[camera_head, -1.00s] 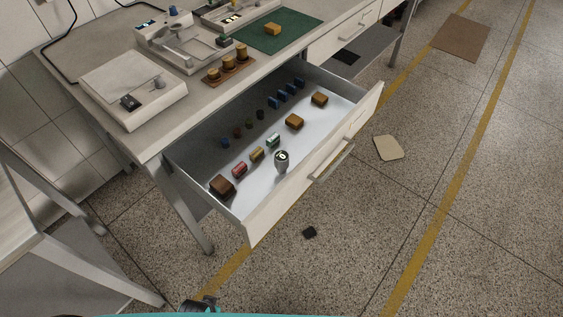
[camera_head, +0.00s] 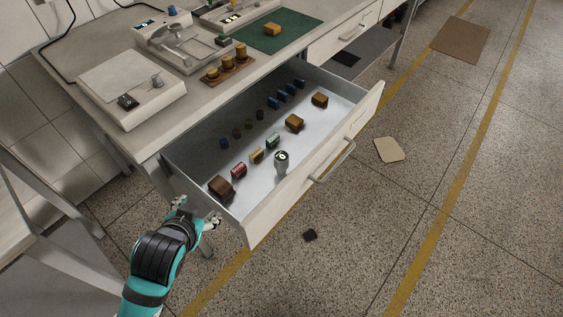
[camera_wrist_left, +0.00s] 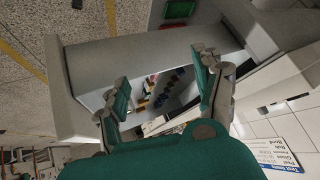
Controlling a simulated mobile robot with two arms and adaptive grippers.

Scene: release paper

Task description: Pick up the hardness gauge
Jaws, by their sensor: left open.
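The hardness gauge appears to be the small silver upright piece with a round dark-and-white dial (camera_head: 282,162), standing in the open drawer (camera_head: 262,212) near its front wall. My left gripper (camera_head: 197,211) is open and empty. It is outside the drawer, by its near left corner, clearly apart from the gauge. In the left wrist view, the open teal fingers (camera_wrist_left: 158,80) frame the drawer's inside, where the small items are too small to tell apart. My right gripper is not in view.
The drawer also holds a brown block (camera_head: 221,188), a red cylinder (camera_head: 238,170), a yellow one (camera_head: 257,155), a green one (camera_head: 273,141) and several blue pieces. A scale (camera_head: 120,85) and other instruments stand on the table above. The floor at right is mostly clear.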

